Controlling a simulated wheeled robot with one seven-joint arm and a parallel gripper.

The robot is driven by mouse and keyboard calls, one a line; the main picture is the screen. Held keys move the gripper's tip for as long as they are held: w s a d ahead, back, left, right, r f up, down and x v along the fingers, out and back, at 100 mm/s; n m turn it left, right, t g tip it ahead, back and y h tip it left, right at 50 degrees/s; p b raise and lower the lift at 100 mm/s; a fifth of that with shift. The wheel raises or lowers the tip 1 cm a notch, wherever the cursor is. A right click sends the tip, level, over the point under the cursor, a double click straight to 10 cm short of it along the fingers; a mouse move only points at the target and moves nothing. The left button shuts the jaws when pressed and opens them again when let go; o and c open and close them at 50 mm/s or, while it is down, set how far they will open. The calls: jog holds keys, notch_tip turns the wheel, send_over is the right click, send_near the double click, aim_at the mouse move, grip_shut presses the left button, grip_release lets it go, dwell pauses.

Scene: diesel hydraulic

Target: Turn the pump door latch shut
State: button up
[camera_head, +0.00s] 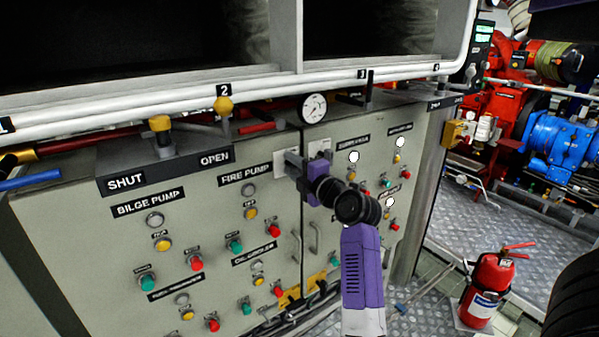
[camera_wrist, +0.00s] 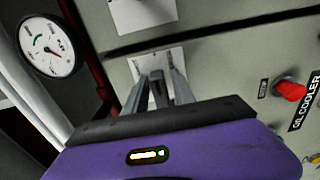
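In the wrist view, the pump door latch (camera_wrist: 157,88) shows as a small dark upright piece in front of a white square plate (camera_wrist: 153,61). My gripper (camera_wrist: 160,86) has one finger on each side of it. The fingers stand apart, and a narrow gap seems to show on either side of the latch; I cannot tell whether either finger touches it. In the head view, my gripper (camera_head: 292,163) is at the upper edge of the grey panel doors (camera_head: 215,215), by the seam between them. The latch itself is hidden behind my gripper there.
A round gauge (camera_head: 313,108) and white pipes (camera_head: 190,103) run just above the doors. A second white plate (camera_wrist: 143,13) lies across the dark seam. Red, green and yellow knobs stick out of the panel. A fire extinguisher (camera_head: 486,289) stands on the floor at right.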

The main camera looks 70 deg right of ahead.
jog(key=shift+w+r, duration=0.4)
jog(key=shift+w, duration=0.35)
jog(key=shift+s+f, duration=0.35)
jog(key=shift+s, duration=0.45)
jog(key=shift+s+a+b, duration=0.3)
jog(key=shift+s, duration=0.15)
jog(key=shift+f, duration=0.1)
grip_shut()
grip_release()
jog(key=shift+s+a, duration=0.1)
